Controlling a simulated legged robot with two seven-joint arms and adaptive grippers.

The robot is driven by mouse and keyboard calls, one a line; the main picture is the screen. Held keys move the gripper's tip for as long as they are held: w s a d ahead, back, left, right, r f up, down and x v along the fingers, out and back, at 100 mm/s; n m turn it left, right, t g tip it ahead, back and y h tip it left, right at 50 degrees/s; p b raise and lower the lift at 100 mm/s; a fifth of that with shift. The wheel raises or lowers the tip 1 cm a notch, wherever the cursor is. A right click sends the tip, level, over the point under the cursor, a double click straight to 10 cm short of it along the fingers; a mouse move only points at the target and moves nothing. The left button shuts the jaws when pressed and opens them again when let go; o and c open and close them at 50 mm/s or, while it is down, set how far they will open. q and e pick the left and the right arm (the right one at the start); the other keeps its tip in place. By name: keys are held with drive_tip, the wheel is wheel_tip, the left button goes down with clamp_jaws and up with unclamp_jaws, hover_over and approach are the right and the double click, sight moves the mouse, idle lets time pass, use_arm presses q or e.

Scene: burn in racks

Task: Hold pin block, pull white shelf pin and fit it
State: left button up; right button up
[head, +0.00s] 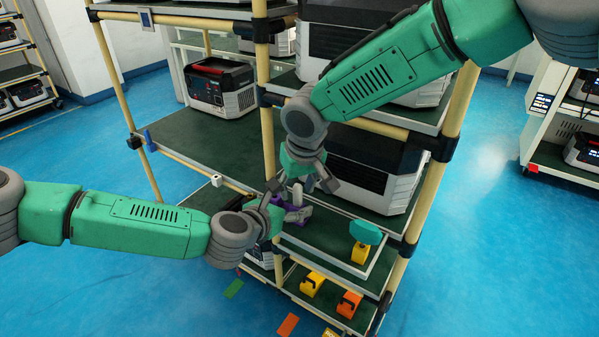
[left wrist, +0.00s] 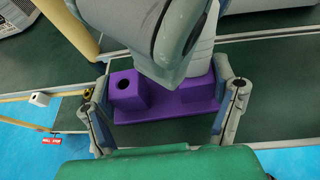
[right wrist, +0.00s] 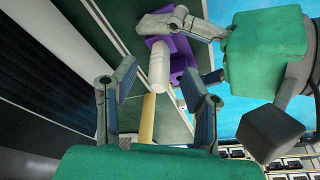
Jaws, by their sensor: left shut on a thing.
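The purple pin block (head: 301,214) sits at the shelf's front edge, with a holed cube at each end in the left wrist view (left wrist: 130,95). The hole in its left cube is empty there. The white shelf pin (right wrist: 159,66) stands in the other cube; its upper part also shows in the left wrist view (left wrist: 203,45). My left gripper (left wrist: 163,115) is shut on the block, one finger at each end. My right gripper (right wrist: 155,112) is open, with the pin's end seen between its fingers but beyond their tips. A right finger hides part of the pin in the left wrist view.
A yellow block with a teal top (head: 365,235) stands right of the pin block. Yellow (head: 312,284) and orange (head: 349,303) blocks sit on the lower shelf. Tan posts (head: 268,145) and large dark units (head: 372,165) crowd the rack behind.

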sight(296, 196)
drive_tip(key=shift+x, duration=1.55)
clamp_jaws()
